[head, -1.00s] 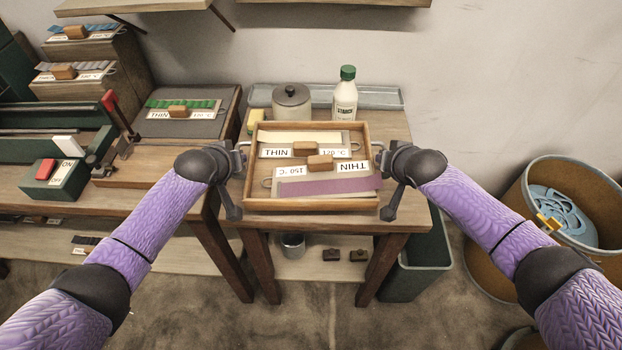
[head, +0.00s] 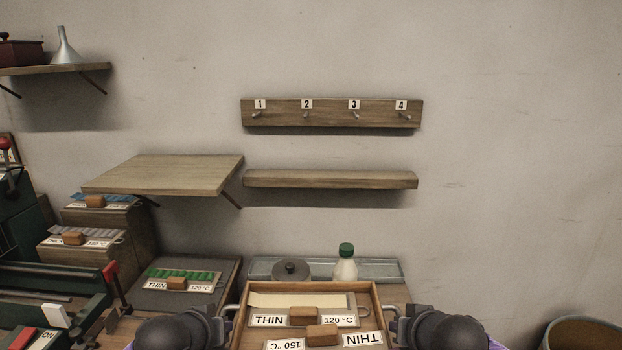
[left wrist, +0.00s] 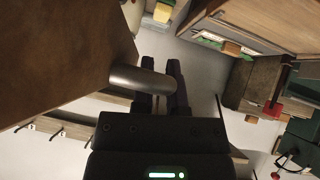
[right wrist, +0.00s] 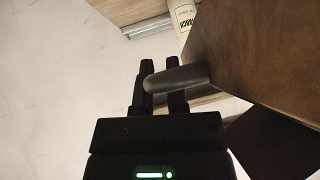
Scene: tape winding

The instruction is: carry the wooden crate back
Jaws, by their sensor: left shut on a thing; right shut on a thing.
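The wooden crate (head: 378,296) is at the bottom middle of the head view, its front part cut off by the picture edge. It holds plates labelled THIN, 120 °C and 150 °C, with brown blocks as grips. My left gripper (head: 224,312) is shut on the crate's left metal handle, which shows in the left wrist view (left wrist: 138,78). My right gripper (head: 393,312) is shut on the right handle, which shows in the right wrist view (right wrist: 182,78). The crate looks level. Its underside is hidden in the head view, so I cannot tell its height above the table.
A green-capped bottle (head: 346,266), a grey lidded pot (head: 291,271) and a long tray (head: 388,270) are behind the crate. Above are an empty wall shelf (head: 330,179), an empty bracket shelf (head: 165,174) and a numbered peg rail (head: 330,118). A bin (head: 585,333) stands at lower right.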

